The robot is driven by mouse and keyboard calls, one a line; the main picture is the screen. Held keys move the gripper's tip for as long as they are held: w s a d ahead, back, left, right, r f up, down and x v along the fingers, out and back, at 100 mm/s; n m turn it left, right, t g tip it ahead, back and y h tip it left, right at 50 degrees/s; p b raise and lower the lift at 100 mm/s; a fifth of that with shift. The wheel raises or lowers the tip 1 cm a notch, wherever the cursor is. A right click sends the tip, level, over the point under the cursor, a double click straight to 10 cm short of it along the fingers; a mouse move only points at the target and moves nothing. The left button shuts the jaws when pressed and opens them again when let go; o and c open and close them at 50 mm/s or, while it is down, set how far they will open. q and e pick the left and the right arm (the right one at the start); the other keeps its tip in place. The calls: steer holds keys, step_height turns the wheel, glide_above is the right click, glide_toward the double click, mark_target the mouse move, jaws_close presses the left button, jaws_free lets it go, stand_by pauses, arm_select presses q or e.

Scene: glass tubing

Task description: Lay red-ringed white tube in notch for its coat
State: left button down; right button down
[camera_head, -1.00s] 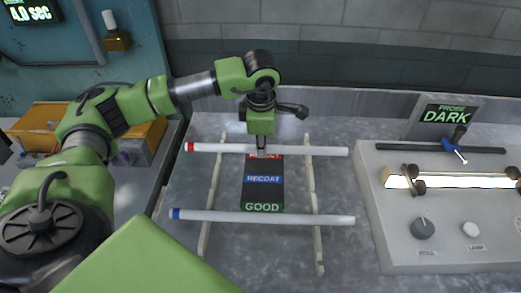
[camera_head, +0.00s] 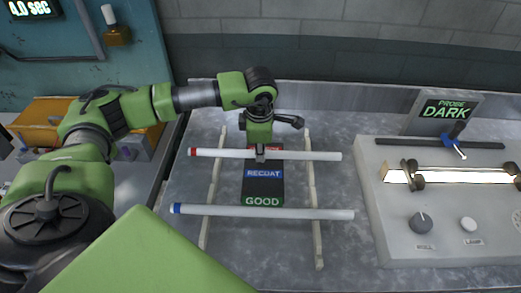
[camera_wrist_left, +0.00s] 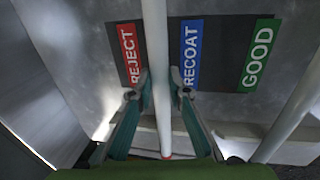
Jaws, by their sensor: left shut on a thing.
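The red-ringed white tube (camera_head: 305,155) lies crosswise over the two pale notched rails (camera_head: 311,183), its red-ringed end at the left. My left gripper (camera_head: 261,154) is shut on it near its middle. In the left wrist view the tube (camera_wrist_left: 157,60) runs between the two fingers (camera_wrist_left: 155,95). There it passes between the red REJECT label (camera_wrist_left: 129,55) and the blue RECOAT label (camera_wrist_left: 190,52). I cannot tell whether it touches the rails. The green GOOD label (camera_head: 263,201) is nearest me. My right gripper is not in view.
A blue-ringed white tube (camera_head: 265,212) lies across the rails at the GOOD end, parallel to the held one. A grey probe console (camera_head: 445,225) with a lit rod stands at the right, its screen (camera_head: 446,110) reading DARK. An orange bin (camera_head: 45,120) is at the left.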

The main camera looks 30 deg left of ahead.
arm_select(q)
steer(key=c, duration=1.9)
jaws_free()
steer(key=shift+r+p, duration=0.6)
steer(key=shift+p, duration=0.1)
steer(key=shift+r, duration=0.35)
step_height(320, 180, up, 11)
steer(key=s+d+b, duration=0.1)
steer(key=s+b, duration=0.1)
steer(key=shift+d, duration=0.1)
